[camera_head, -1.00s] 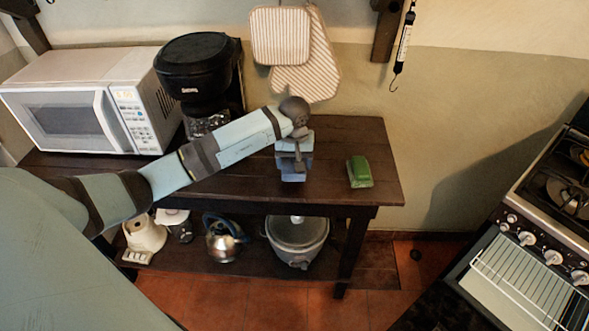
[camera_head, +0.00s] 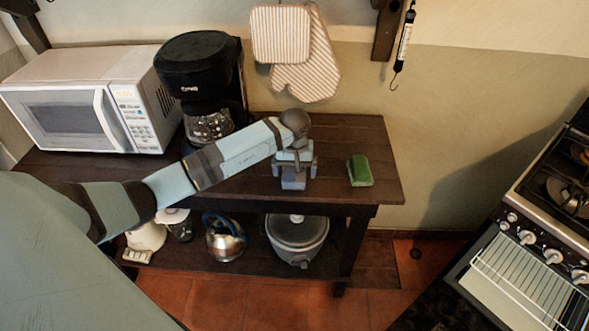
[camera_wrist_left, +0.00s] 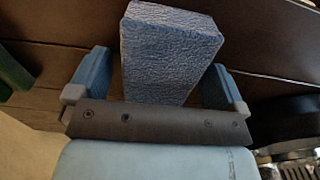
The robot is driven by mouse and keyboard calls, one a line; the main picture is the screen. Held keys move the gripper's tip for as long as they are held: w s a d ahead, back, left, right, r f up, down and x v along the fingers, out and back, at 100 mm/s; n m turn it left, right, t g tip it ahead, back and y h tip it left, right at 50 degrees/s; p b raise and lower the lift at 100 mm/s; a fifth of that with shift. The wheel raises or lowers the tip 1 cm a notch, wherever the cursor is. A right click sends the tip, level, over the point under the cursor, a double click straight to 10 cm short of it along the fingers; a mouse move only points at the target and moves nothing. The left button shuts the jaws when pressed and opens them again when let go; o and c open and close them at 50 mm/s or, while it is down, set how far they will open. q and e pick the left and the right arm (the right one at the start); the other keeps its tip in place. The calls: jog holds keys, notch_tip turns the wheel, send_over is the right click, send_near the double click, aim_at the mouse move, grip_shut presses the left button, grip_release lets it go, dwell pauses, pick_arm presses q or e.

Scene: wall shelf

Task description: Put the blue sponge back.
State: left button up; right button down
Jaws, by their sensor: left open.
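The blue sponge (camera_head: 293,182) is at the dark wooden table, near its front edge and left of a green sponge (camera_head: 360,171). My left gripper (camera_head: 294,171) is above it, pointing down, with its fingers open on either side. In the left wrist view, the blue sponge (camera_wrist_left: 168,50) lies between the two blue fingers of the left gripper (camera_wrist_left: 155,85), with a gap visible at each side. The contact between the sponge's underside and the table is hard to make out. My right gripper is not in view.
The table (camera_head: 345,135) has bare wood around the green sponge. A coffee maker (camera_head: 200,75) and a microwave (camera_head: 85,100) stand at the left. A kettle (camera_head: 224,240) and a grey cooker (camera_head: 297,235) stand on the lower shelf. A stove (camera_head: 540,235) is at the right.

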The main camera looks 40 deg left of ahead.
aim_at(295, 169)
pick_arm(q)
notch_tip(295, 169, up, 12)
jog(key=b, duration=0.1)
jog(key=s+d+f+n+h, duration=0.2)
jog(key=s+d+f+h, duration=0.15)
jog(key=d, duration=0.45)
jog(key=s+d+f+n+h, duration=0.2)
jog(key=s+d+h, duration=0.1)
jog(key=d+h, duration=0.3)
jog(key=s+d+r+n+t+h, duration=0.1)
jog(key=s+d+n+t+h, duration=0.25)
jog(key=d+n, duration=0.35)
jog(key=s+d+r+n+t+h, duration=0.2)
jog(key=d+n+h, duration=0.25)
jog(key=n, duration=0.45)
jog(key=s+a+f+m+t+y, duration=0.2)
jog(key=s+a+f+m+y, duration=0.2)
jog(key=s+f+m+y, duration=0.3)
jog(key=s+a+f+m+t+y, duration=0.3)
jog(key=s+f+m+y, duration=0.4)
jog(key=f+m, duration=0.6)
jog(key=a+m, duration=0.1)
jog(key=m, duration=0.8)
jog(key=shift+s, duration=0.3)
